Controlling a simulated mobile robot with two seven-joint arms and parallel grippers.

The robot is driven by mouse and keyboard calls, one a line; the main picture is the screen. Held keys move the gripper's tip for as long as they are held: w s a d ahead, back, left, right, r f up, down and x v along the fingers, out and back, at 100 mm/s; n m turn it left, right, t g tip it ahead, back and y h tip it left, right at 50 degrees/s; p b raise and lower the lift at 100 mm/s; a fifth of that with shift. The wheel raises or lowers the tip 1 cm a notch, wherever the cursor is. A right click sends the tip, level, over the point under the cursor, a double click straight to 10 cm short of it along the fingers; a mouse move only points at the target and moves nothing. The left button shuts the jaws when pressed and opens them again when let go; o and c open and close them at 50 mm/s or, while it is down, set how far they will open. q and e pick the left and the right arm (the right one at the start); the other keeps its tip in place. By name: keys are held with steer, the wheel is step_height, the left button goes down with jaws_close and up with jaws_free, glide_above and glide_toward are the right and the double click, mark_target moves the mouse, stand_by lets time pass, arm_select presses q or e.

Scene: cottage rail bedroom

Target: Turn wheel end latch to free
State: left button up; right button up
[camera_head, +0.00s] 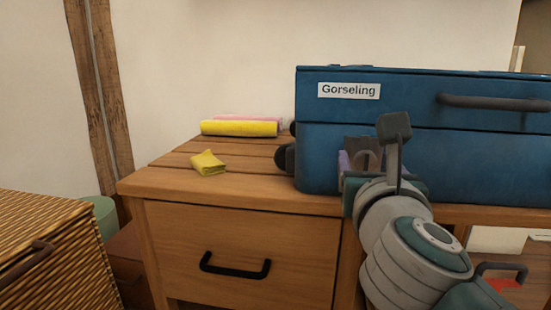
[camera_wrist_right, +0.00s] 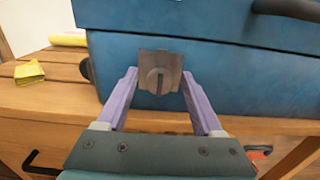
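A blue suitcase (camera_head: 420,95) labelled "Gorseling" lies on a wooden dresser, with dark wheels (camera_head: 284,157) at its left end. On its front, near the wheel end, is a grey metal latch plate (camera_head: 363,143) with a round knob. In the right wrist view the latch (camera_wrist_right: 147,58) faces me, and its knob carries an upright bar. My right gripper (camera_wrist_right: 159,80) is open, with one purple finger on each side of the latch, apparently not gripping it. In the head view my wrist partly hides the right gripper (camera_head: 362,162). My left gripper is not in view.
The dresser top (camera_head: 170,182) holds a folded yellow cloth (camera_head: 208,163) and a yellow roll (camera_head: 239,128) left of the suitcase. A dark suitcase handle (camera_head: 495,103) projects at the right. A wicker chest (camera_head: 40,240) stands at lower left.

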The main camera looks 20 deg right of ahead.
jaws_close()
stand_by(0.3)
steer(key=shift+n+p, duration=0.6)
steer(key=shift+p, duration=0.1)
steer(key=shift+r+n+p, duration=0.1)
steer(key=shift+n+p, duration=0.8)
steer(key=shift+n, duration=0.3)
steer(key=n+p, duration=0.2)
steer(key=n, duration=0.2)
steer(key=shift+a+n+p, duration=0.1)
steer(key=shift+n+p, duration=0.2)
steer(key=shift+p, duration=0.05)
steer(key=n+p, duration=0.2)
steer(key=n, duration=0.3)
steer(key=shift+w+p, duration=0.1)
steer(key=shift+p, duration=0.2)
steer(key=shift+f+n+p, duration=0.15)
steer(key=shift+n+p, duration=0.2)
steer(key=shift+n, duration=0.75)
steer(key=shift+f+n+p, duration=0.15)
steer(key=shift+n+p, duration=0.2)
steer(key=shift+n, duration=0.75)
